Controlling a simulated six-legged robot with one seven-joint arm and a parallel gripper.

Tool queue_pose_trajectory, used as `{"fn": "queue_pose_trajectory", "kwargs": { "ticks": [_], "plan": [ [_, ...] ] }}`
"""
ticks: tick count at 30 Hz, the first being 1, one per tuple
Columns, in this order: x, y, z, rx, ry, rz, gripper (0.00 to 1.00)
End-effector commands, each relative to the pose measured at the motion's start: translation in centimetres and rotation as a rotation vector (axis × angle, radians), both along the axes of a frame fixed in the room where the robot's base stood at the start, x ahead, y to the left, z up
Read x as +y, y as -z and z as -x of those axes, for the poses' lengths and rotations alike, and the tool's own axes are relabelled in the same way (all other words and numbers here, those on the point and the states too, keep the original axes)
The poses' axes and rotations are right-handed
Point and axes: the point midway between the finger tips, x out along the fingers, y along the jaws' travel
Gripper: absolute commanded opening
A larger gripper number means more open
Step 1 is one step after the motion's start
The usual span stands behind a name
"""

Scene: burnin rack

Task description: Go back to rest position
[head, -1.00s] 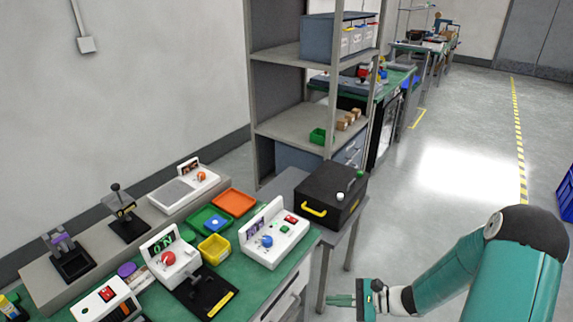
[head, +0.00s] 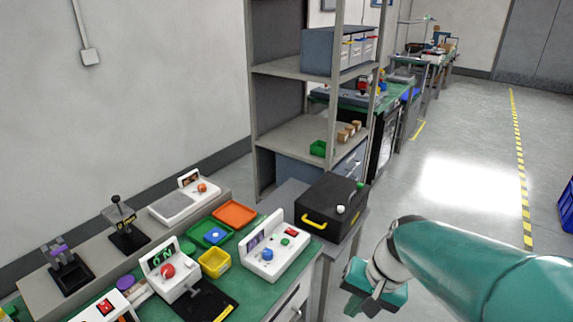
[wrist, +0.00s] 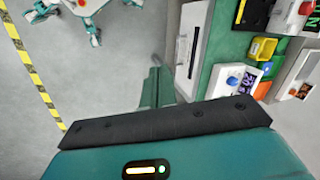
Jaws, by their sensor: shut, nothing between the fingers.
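My gripper (head: 354,306) is at the lower right of the head view, over the grey floor to the right of the green-topped bench (head: 262,293). It is apart from the bench and from the black box. In the wrist view the teal fingers (wrist: 157,88) are together with nothing between them. The wrist view looks down on the floor, with the bench's side at the right.
A black box with a yellow handle (head: 325,205) stands on a small table beside the bench. White devices with knobs, such as one with a blue knob (head: 273,247), sit on the bench. A grey shelf rack (head: 290,135) stands behind. Open floor (head: 460,190) lies to the right.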

Motion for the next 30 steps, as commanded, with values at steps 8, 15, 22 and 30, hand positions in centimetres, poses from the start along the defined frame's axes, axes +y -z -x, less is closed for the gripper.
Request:
{"fn": "queue_pose_trajectory", "kwargs": {
  "ticks": [8, 15, 22, 30],
  "plan": [
    [-0.9, -5.6, 3.4, -0.252, -0.152, 0.226, 0.0],
    [-1.9, -9.1, 5.7, -0.436, -0.235, 0.367, 0.0],
    [-2.3, -9.8, 6.3, -0.478, -0.253, 0.402, 0.0],
    [-2.3, -9.8, 6.2, -0.477, -0.252, 0.4, 0.0]
  ]
}}
